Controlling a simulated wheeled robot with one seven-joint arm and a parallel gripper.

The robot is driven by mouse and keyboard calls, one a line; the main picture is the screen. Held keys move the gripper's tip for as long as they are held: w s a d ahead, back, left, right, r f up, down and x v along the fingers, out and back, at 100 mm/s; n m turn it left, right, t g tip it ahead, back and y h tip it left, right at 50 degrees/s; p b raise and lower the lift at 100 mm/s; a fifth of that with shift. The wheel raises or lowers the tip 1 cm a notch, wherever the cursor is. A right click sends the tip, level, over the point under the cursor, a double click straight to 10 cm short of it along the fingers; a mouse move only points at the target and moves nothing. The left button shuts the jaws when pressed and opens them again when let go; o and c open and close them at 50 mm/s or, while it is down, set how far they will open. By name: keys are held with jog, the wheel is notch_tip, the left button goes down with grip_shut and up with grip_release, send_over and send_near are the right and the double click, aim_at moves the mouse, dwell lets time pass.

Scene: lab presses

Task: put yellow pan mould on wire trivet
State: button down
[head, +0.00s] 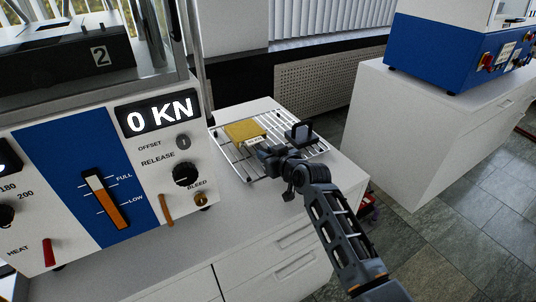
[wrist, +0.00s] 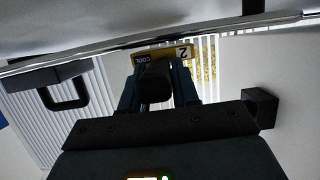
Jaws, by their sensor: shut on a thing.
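The yellow pan mould (head: 244,131), with a pale label on its near edge, is over the back left part of the wire trivet (head: 236,167) in the head view. I cannot tell whether it touches the wires. My gripper (head: 268,152) is at its near right side, shut on it. The gripper hides part of the mould.
A dark piece with an upright handle (head: 301,132) is on the right part of the trivet; it also shows in the wrist view (wrist: 65,92). The press (head: 110,170) reading "0 KN" stands left. A second cabinet (head: 410,130) is across a floor gap.

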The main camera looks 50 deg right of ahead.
jog(key=shift+f, duration=0.15)
dwell(0.6)
jog(key=c, duration=0.8)
grip_release()
jog(key=shift+o, duration=0.2)
jog(key=shift+f+b, duration=0.15)
jog(key=shift+b, duration=0.15)
jog(key=shift+s, duration=0.1)
jog(key=shift+v, duration=3.85)
